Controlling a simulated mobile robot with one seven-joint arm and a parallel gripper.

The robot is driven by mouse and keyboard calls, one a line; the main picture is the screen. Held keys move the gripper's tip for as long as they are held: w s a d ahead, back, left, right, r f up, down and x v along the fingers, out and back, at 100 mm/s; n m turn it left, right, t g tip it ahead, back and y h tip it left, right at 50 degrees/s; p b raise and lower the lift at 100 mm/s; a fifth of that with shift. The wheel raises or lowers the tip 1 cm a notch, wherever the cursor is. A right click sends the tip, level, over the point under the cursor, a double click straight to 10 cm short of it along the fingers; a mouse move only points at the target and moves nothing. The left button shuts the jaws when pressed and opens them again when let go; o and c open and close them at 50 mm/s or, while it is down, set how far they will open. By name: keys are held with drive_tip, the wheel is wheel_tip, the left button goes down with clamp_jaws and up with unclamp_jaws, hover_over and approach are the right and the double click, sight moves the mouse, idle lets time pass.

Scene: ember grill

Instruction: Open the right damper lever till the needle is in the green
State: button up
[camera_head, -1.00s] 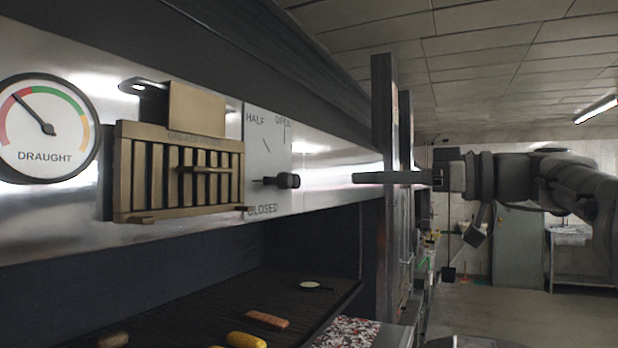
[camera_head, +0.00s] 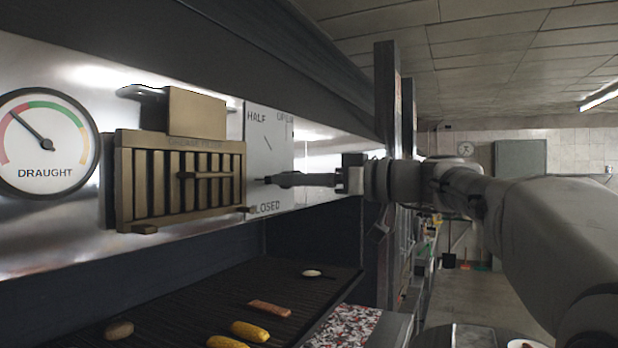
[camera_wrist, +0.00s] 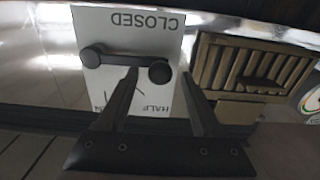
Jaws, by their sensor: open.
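The damper lever (camera_wrist: 124,66) is a dark bar with a round knob at each end, on a white plate (camera_wrist: 110,20) marked CLOSED, HALF and OPEN. It shows upside down in the wrist view, lying roughly level below the CLOSED mark. My gripper (camera_wrist: 159,73) is open, with one finger on each side of the knob (camera_wrist: 160,72); I cannot tell whether they touch it. In the head view my gripper (camera_head: 275,180) is at the plate and hides most of the lever. The DRAUGHT gauge (camera_head: 47,142) needle points up-left, in the red close to the green.
A brass grease filter (camera_head: 180,180) juts out just left of the plate. A dark upright post (camera_head: 385,110) stands right of the plate.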

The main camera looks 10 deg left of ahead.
drive_tip(key=shift+c, duration=0.2)
clamp_jaws()
idle(1.1)
